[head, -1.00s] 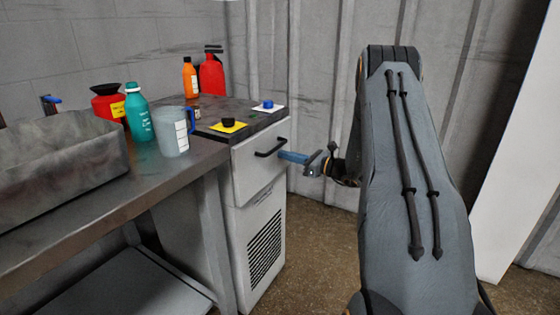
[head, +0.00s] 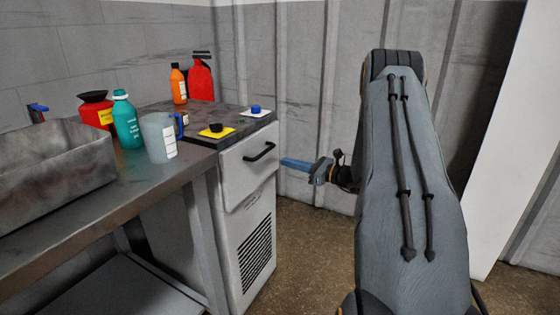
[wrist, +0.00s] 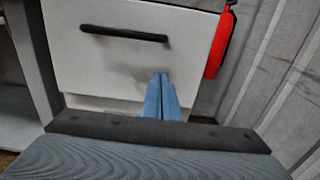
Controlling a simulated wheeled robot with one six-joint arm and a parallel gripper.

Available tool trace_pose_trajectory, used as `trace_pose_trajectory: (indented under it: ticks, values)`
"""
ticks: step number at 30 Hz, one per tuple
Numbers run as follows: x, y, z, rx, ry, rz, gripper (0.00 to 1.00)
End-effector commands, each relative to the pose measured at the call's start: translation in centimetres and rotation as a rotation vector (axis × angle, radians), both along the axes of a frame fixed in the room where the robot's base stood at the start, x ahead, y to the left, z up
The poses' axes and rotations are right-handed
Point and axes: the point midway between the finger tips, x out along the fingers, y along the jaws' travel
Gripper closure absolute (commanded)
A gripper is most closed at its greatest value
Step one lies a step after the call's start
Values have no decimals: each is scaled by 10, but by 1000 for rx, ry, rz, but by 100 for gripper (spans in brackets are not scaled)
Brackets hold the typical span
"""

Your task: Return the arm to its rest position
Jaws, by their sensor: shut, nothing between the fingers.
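My gripper (head: 284,162) has blue fingers and is off to the right of the white cabinet, a little beyond its drawer handle (head: 259,152) in the head view. The fingers are closed together with nothing between them. In the wrist view my gripper (wrist: 161,76) points at the white drawer front (wrist: 95,65), below the dark handle (wrist: 124,34). The grey arm is folded upward at the right of the head view, and part of the wrist is hidden behind it.
The white cabinet (head: 240,215) has a yellow pad with a black button (head: 215,128) and a blue button (head: 256,109) on top. A steel bench (head: 150,175) holds a jug (head: 160,140), a teal bottle (head: 127,122) and a metal bin (head: 60,165). Open floor (head: 310,240) lies right of the cabinet.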

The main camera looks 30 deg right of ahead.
Motion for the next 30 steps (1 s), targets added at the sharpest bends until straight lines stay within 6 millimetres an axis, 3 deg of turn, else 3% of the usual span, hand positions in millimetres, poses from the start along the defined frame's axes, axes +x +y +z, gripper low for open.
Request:
trace_pose_trajectory:
  ticks: [3,9,21,23,26,30]
  values:
    - [-25,-20,-1,0,1,-10,100]
    - [-52,-37,-1,1,2,-9,100]
    - [-62,-39,-1,-2,3,2,100]
    - [-61,-30,2,-14,8,21,100]
    - [-57,5,11,-67,23,102,100]
    - [-62,91,31,-212,56,306,100]
